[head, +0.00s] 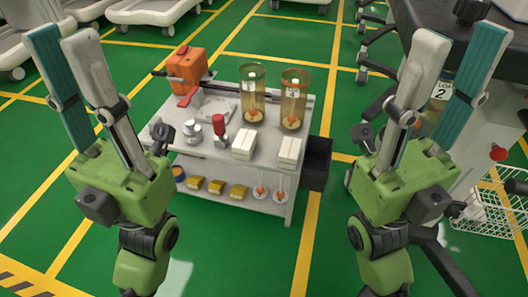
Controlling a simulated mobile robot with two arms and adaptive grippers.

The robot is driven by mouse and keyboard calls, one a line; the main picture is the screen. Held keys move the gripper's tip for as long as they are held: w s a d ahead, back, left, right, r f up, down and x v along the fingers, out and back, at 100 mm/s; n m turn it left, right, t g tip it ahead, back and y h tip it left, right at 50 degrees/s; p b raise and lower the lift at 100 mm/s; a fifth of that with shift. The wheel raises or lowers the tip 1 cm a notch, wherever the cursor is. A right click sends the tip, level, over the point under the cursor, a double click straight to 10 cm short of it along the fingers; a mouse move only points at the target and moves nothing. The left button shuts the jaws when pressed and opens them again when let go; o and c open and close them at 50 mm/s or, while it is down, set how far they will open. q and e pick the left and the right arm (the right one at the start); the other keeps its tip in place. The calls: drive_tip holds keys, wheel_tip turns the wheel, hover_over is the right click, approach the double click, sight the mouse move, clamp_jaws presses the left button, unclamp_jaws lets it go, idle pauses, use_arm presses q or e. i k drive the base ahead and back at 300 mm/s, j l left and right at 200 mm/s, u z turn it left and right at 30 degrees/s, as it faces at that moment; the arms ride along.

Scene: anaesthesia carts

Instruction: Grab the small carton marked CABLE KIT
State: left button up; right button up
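A white cart (190,160) stands between my grippers in the head view. Small white cartons stand on its near top edge, one group (244,145) in the middle and one (288,153) to the right. I cannot read any marking, so I cannot tell which is the CABLE KIT carton. My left gripper (62,38) is raised at the left, fingers apart and empty. My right gripper (460,38) is raised at the right, also open and empty. Both are clear of the cartons.
Two clear cylinders (253,95) (294,99) stand behind the cartons. A red-topped bottle (220,130), a white jar (192,132) and an orange case (188,68) are left of them. A black bin (317,163) hangs on the cart's right side. A wire basket (490,210) is at the right.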

sight(245, 142)
drive_tip(key=i+j+z, duration=0.1)
drive_tip(key=j, duration=0.25)
drive_tip(key=i+j+z, duration=0.25)
drive_tip(key=i+j, duration=0.15)
drive_tip(key=j, duration=0.3)
drive_tip(key=i+j+z, duration=0.1)
drive_tip(key=j, duration=0.25)
drive_tip(key=i+j+z, duration=0.1)
drive_tip(key=j, duration=0.3)
